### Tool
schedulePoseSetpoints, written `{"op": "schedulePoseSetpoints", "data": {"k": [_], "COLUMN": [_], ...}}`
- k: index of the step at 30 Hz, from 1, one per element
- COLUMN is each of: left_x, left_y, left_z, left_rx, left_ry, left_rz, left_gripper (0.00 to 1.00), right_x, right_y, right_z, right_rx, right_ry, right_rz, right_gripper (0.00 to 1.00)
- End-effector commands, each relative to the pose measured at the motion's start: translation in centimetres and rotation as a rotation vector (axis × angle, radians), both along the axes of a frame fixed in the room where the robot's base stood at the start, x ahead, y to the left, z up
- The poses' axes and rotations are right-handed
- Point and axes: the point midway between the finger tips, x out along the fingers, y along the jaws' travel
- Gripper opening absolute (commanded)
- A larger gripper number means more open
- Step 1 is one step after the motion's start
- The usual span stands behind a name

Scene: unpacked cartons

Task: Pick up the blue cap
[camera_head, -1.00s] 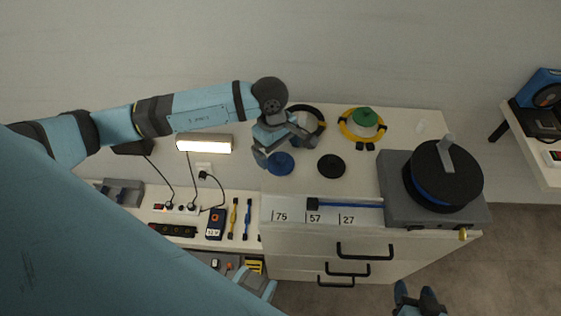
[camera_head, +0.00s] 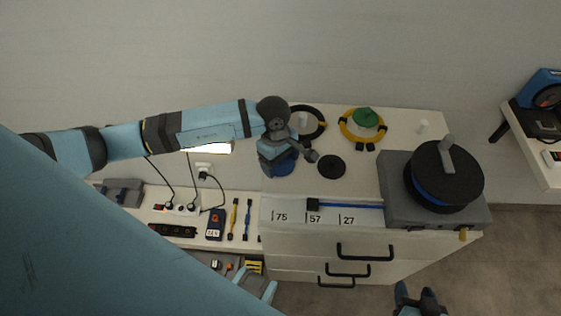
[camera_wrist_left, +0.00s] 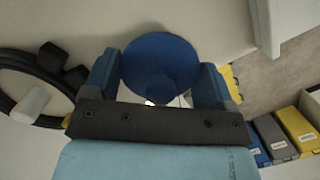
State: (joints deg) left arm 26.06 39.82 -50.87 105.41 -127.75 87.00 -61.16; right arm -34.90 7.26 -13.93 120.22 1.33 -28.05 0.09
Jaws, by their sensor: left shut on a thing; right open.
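The blue cap (camera_head: 283,169) is on the white cabinet top near its left edge, partly hidden under my left gripper (camera_head: 280,163). In the left wrist view the round blue cap (camera_wrist_left: 160,62) sits between the two fingers of my left gripper (camera_wrist_left: 159,80), which is shut on it. The head view does not show clearly whether the cap touches the top. My right gripper (camera_head: 420,297) is open and empty at the bottom right, in front of the cabinet.
A black cap (camera_head: 331,166) lies close right of the blue cap. Behind are a black ring (camera_head: 322,122), a yellow ring (camera_head: 346,128) and a green cap (camera_head: 365,117). A grey box with a black reel (camera_head: 443,175) fills the right side. A blue bar (camera_head: 350,205) lies in front.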

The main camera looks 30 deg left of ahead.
Motion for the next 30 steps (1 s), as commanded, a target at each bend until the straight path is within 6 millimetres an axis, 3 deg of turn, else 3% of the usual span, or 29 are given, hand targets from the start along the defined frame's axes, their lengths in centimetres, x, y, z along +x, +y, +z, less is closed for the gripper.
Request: {"op": "schedulePoseSetpoints", "data": {"k": [8,14,30], "left_x": [0.0,0.1,0.1], "left_y": [0.0,0.0,0.0], "left_z": [0.5,2.9,16.7], "left_rx": [0.0,-0.001,0.0], "left_ry": [-0.001,-0.004,-0.003], "left_rz": [0.0,-0.002,-0.001], "left_gripper": [0.52,0.52,0.52], "right_x": [0.0,0.0,-0.2], "right_y": [0.0,0.0,-0.1], "right_z": [0.1,0.2,0.2], "right_rx": [0.0,0.001,0.001], "right_ry": [0.0,0.0,0.013], "right_rz": [0.0,-0.001,-0.003], "right_gripper": [0.54,0.54,0.54]}}
